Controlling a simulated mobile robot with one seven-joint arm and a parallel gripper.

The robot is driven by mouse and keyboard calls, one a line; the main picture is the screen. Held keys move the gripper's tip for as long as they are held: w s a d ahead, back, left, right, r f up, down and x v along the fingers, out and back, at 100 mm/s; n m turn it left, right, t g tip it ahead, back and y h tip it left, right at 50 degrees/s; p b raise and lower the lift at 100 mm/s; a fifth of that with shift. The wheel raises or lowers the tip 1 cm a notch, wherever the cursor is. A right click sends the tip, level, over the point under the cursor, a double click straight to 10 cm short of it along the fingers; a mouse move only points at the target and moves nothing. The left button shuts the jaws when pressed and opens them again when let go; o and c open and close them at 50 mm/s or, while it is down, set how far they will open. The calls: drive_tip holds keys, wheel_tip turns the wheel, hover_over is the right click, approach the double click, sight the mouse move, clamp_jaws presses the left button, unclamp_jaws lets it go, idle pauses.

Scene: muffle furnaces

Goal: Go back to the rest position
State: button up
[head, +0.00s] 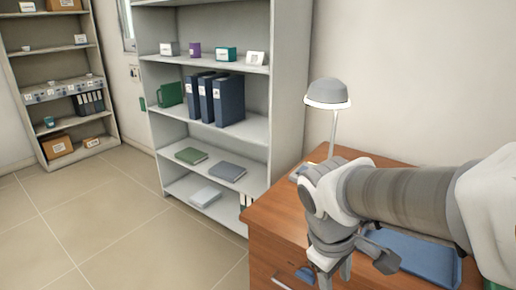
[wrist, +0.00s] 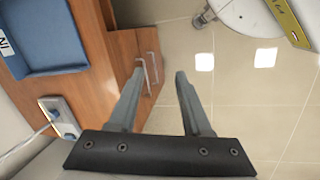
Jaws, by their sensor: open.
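My gripper (head: 335,276) shows at the lower right of the head view, at the end of my arm, in front of the wooden desk (head: 276,222). In the wrist view my gripper (wrist: 160,74) has its two fingers apart with nothing between them. Beneath the fingers there are the desk's edge and the tiled floor. The desk also shows in the wrist view (wrist: 98,97), with a metal handle (wrist: 148,75) near the left fingertip.
A blue tray (head: 408,250) lies on the desk, partly behind my arm. A desk lamp (head: 327,94) stands at the back. A grey shelf (head: 287,80) with binders (head: 222,99) is left of the desk. The tiled floor (head: 85,222) at left is clear.

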drive_tip(key=s+r+m+t+y+p, duration=0.2)
drive_tip(key=s+r+m+t+p, duration=0.2)
drive_tip(key=r+m+p, duration=0.3)
wheel_tip(320, 180, up, 12)
drive_tip(key=p, duration=0.5)
drive_tip(key=shift+s+d+r+m+y, duration=0.15)
drive_tip(key=shift+r+m+y, duration=0.15)
drive_tip(key=shift+m, duration=0.1)
